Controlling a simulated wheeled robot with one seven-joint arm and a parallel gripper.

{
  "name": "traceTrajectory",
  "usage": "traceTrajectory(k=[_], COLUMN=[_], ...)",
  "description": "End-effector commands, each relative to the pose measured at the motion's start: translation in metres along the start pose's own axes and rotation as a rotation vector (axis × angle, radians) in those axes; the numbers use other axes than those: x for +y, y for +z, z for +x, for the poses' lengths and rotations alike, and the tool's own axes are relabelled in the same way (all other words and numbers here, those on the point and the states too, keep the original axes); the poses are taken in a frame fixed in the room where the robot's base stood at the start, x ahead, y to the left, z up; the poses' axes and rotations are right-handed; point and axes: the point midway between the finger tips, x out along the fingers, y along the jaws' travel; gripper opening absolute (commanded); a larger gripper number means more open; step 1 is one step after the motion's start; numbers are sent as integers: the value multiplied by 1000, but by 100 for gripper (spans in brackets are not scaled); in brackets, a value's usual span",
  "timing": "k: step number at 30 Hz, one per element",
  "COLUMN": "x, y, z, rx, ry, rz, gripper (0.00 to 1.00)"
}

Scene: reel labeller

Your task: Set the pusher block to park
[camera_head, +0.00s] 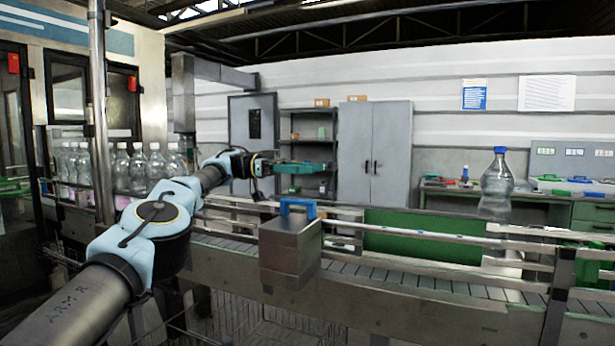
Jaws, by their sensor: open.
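The pusher block (290,248) is most likely the grey metal box with a blue handle (298,207) on top, at the near rail of the conveyor. No park mark or scale can be made out on it. My arm reaches in from the lower left, and my gripper (318,167) is above and behind the box, apart from the blue handle. The gripper is small in view and points to the right. It is open, and nothing shows between its fingers.
The conveyor (420,284) with its guide rails (400,231) runs across the front. Clear bottles (138,168) stand in a row at left, and one large blue-capped bottle (497,185) stands at right. A grey cabinet (375,150) and a workbench (540,195) are behind.

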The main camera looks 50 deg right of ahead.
Motion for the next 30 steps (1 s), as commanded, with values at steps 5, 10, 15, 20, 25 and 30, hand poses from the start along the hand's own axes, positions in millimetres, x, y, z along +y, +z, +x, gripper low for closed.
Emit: traceTrajectory(k=[5, 10, 15, 20, 25, 30], x=[0, 0, 0, 0, 0, 0], y=[-16, -18, -18, -18, -18, -18], z=[0, 0, 0, 0, 0, 0], rx=[-2, -1, -1, -1, -1, -1], ry=[0, 0, 0, 0, 0, 0], rz=[-2, -1, -1, -1, -1, -1], gripper=[57, 57, 57, 57, 57, 57])
